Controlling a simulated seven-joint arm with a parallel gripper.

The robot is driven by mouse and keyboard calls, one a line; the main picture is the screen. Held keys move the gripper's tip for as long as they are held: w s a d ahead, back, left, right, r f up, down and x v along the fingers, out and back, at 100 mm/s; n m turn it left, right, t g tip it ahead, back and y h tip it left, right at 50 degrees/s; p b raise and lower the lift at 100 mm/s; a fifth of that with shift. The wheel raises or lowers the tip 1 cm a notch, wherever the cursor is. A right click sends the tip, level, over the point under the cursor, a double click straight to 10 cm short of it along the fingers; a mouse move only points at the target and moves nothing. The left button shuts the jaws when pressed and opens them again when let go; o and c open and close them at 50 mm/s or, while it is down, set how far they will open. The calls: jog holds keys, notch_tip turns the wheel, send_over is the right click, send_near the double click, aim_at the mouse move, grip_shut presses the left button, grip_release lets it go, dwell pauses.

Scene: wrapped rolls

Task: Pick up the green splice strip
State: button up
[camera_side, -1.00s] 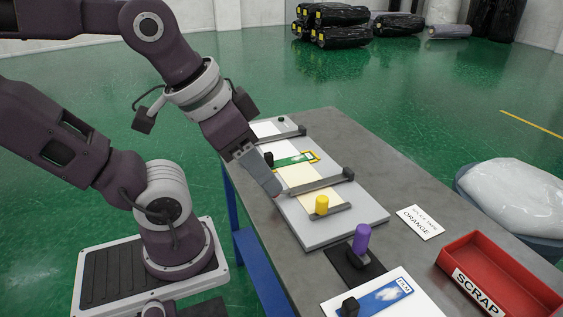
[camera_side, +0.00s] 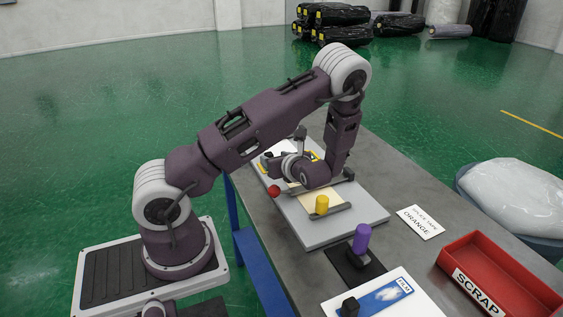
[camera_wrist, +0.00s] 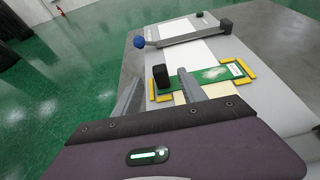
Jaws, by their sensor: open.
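The green splice strip (camera_wrist: 210,76) lies flat between yellow corner brackets on the pale web of the grey splice board. A black block (camera_wrist: 161,76) stands at the strip's left end. My gripper (camera_wrist: 163,84) is open and empty, its two grey fingers pointing toward that end. In the wrist view the block shows between and beyond the fingertips; I cannot tell the exact gap in height. In the side view my arm hides most of the strip, and a yellow bracket (camera_side: 316,155) shows beside my wrist.
A clamp bar with a blue knob (camera_wrist: 139,42) lies beyond the strip. A red knob (camera_side: 274,191) and a yellow peg (camera_side: 322,205) are at the board's near part. A purple peg (camera_side: 361,238), an ORANGE card (camera_side: 420,222) and a red scrap tray (camera_side: 480,248) stand nearer.

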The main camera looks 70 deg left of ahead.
aim_at(269, 154)
jog(key=x, duration=0.6)
jog(key=shift+d+f, duration=0.15)
grip_shut()
